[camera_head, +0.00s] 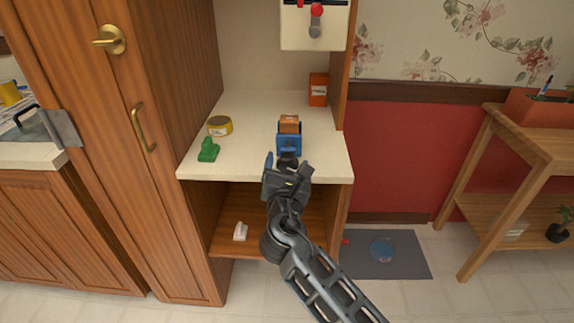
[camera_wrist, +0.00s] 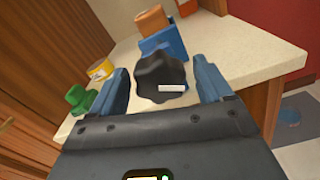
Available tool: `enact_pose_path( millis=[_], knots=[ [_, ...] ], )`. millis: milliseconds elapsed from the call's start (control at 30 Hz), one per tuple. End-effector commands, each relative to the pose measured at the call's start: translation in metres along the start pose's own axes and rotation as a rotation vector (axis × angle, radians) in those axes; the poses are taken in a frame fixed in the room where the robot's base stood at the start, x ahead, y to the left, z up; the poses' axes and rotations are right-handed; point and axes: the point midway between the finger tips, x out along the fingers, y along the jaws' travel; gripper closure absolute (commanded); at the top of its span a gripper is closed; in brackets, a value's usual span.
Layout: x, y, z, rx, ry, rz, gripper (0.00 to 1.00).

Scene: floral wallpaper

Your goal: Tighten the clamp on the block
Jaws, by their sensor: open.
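The clamp is a blue vise (camera_head: 289,141) near the front edge of the beige counter, with a black lobed knob (camera_wrist: 160,79) facing me. An orange-brown block (camera_head: 289,123) sits in the top of the clamp; in the wrist view the block (camera_wrist: 151,20) stands behind the blue clamp body (camera_wrist: 163,43). Whether the jaws press on the block cannot be told. My gripper (camera_head: 288,168) is open in front of the counter edge. In the wrist view its blue fingers (camera_wrist: 163,88) stand on either side of the knob with gaps; contact is not visible.
On the counter (camera_head: 249,110) are a green object (camera_head: 208,150), a yellow tin (camera_head: 220,126) and an orange box (camera_head: 318,90). A white dispenser (camera_head: 313,28) hangs above. A wooden cabinet wall stands left. A white object (camera_head: 240,231) lies on the lower shelf.

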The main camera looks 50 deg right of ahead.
Motion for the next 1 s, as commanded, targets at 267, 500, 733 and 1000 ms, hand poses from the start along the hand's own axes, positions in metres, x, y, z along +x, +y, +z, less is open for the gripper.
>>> enact_pose_path(
  millis=[267,500,733,1000],
  knots=[
    [0.0001,0.0,-0.0001,0.0,0.0,0.0,0.29],
    [-0.0001,0.0001,-0.0001,0.0,0.0,0.0,0.52],
    [-0.0001,0.0,-0.0001,0.0,0.0,0.0,0.73],
    [-0.0002,0.0,-0.0006,0.029,0.0,0.0,0.74]
  ],
)
